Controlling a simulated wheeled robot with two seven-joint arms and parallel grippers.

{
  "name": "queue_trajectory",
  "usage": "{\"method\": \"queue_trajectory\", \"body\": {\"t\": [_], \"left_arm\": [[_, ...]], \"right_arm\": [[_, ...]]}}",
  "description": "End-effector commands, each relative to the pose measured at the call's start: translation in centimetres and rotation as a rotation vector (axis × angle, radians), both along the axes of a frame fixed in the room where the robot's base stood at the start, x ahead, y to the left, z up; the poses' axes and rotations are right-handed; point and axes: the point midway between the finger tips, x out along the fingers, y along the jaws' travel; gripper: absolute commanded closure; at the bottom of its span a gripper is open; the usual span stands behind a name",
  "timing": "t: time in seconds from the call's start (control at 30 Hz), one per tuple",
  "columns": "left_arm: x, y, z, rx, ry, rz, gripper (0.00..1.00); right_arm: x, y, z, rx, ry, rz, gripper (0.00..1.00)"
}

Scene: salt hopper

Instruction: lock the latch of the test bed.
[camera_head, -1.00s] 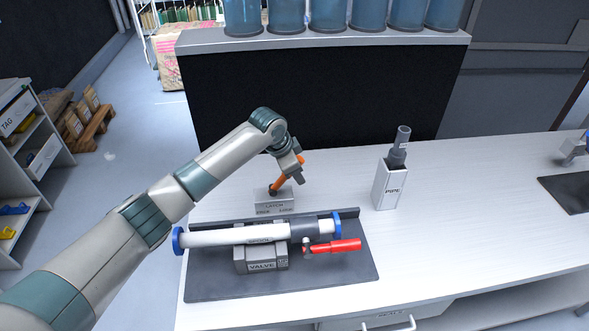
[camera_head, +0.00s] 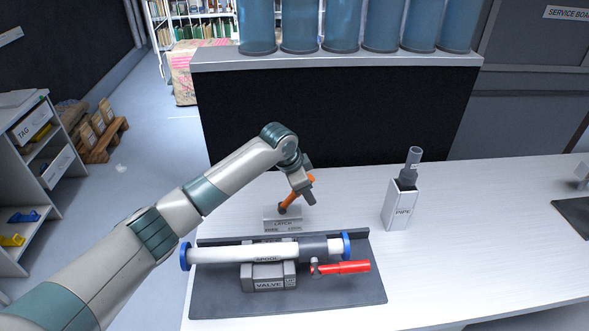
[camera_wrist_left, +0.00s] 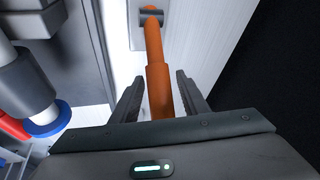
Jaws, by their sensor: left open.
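The latch (camera_head: 283,222) is a grey block on the white table, behind the test bed. Its orange lever (camera_head: 291,198) rises from the block and tilts up to the right. In the left wrist view the lever (camera_wrist_left: 156,60) runs down between the two fingers. My left gripper (camera_head: 304,187) is at the lever's upper end; its jaws (camera_wrist_left: 157,92) are open, one finger on each side, with gaps visible. The test bed (camera_head: 340,292) is a dark tray holding a white spool pipe (camera_head: 228,254), a grey valve block (camera_head: 268,277) and a red valve handle (camera_head: 345,267). My right gripper is not seen.
A white holder labelled PIPE (camera_head: 401,211) with a grey pipe (camera_head: 412,162) stands right of the latch. Several blue cylinders (camera_head: 300,25) line the shelf at the back. The table right of the holder is mostly clear.

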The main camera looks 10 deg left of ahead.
Motion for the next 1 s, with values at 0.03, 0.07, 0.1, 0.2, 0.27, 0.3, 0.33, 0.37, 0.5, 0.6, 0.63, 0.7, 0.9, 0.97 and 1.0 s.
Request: {"method": "queue_trajectory", "body": {"t": [0.03,0.07,0.1,0.2,0.27,0.3,0.33,0.37,0.5,0.6,0.63,0.7,0.9,0.97,1.0], "left_arm": [[-0.1,0.2,0.4,0.0,-0.002,0.0,0.59],[-0.2,0.3,0.7,-0.001,-0.003,-0.001,0.59],[-0.4,0.4,1.1,-0.001,-0.003,0.001,0.59],[-0.8,0.8,2.6,0.001,-0.005,-0.002,0.59],[-1.2,1.1,3.5,0.001,-0.004,-0.001,0.59],[-1.5,1.3,4.2,0.0,-0.005,-0.001,0.59],[-1.6,1.4,4.8,0.001,-0.005,-0.002,0.59],[-1.8,1.6,5.4,0.001,-0.005,-0.002,0.59],[-2.7,2.3,8.1,0.001,-0.006,0.0,0.59],[-3.4,2.8,9.9,0.001,-0.005,-0.001,0.59],[-3.5,3.0,10.4,0.001,-0.005,-0.001,0.59],[-3.9,3.3,11.6,0.001,-0.004,-0.001,0.59],[-4.8,3.9,13.9,0.002,-0.001,-0.001,0.59],[-4.9,4.0,14.4,0.002,-0.001,-0.001,0.59],[-5.0,4.1,14.6,0.003,-0.001,-0.001,0.59]], "right_arm": [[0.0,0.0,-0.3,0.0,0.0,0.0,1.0],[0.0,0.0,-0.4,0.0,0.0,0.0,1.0],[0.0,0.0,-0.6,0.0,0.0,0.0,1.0],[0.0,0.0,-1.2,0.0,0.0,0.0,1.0],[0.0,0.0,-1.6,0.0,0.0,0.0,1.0],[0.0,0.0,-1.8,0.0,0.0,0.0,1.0],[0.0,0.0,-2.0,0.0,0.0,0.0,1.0],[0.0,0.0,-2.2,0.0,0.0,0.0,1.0],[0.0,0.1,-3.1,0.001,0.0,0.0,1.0],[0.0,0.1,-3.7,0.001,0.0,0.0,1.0],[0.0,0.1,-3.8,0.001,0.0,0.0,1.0],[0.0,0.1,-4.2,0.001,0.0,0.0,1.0],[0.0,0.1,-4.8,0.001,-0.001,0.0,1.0],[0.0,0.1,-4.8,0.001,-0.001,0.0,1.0],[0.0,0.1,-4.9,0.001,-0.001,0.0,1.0]]}}
